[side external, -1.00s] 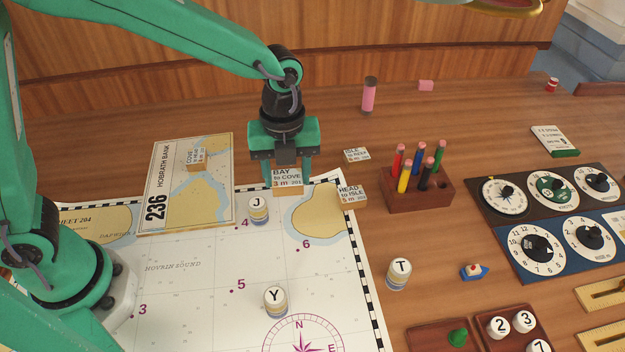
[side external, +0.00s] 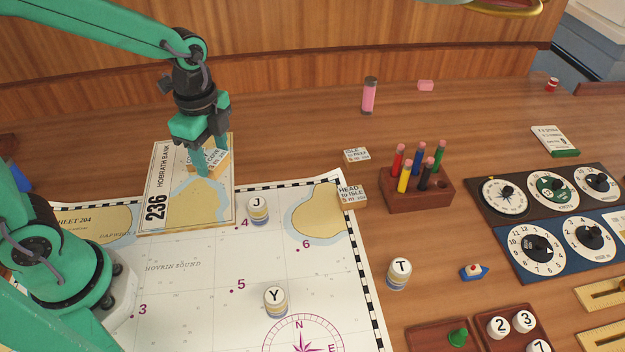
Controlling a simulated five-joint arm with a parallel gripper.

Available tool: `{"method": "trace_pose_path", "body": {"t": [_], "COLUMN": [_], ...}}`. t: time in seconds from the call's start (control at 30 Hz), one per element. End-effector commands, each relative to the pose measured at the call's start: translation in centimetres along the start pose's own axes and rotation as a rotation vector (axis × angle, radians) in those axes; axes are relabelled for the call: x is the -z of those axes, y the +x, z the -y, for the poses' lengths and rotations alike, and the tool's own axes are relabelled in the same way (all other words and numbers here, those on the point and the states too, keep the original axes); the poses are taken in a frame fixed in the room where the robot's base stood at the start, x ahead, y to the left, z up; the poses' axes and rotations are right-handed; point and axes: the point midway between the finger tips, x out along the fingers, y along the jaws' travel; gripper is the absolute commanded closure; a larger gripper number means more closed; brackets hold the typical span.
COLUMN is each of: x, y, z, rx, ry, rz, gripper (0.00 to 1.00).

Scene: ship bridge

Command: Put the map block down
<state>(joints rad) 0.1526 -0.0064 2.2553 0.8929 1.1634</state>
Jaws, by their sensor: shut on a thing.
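My gripper (side external: 211,164) is shut on the map block (side external: 216,159), a small tan block with a white printed label that read BAY to COVE in the earlier view. The block is tilted in the picture and partly hidden by the fingers. It is over the upper right part of the HOBRATH BANK 236 chart (side external: 160,188). A COVE-labelled block stood on that chart at this spot; it is now mostly hidden behind the gripper and held block. I cannot tell whether the held block touches it or the chart.
Two label blocks, ISLE (side external: 356,155) and HEAD to ISLE (side external: 351,196), lie right of the chart. The J piece (side external: 258,210) and Y piece (side external: 275,301) stand on the large chart (side external: 190,290). A pencil block (side external: 418,192) stands farther right. Bare table lies behind the charts.

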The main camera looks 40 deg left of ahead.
Motion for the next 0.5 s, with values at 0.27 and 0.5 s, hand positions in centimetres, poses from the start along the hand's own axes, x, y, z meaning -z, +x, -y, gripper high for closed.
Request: {"method": "trace_pose_path", "body": {"t": [0.27, 0.5], "x": [-4.2, -5.6], "y": [0.1, 0.1], "z": [-2.0, -2.9], "rx": [0.001, 0.001], "ry": [-0.371, -0.518], "rz": [0.000, -0.001], "gripper": [0.72, 0.72]}}
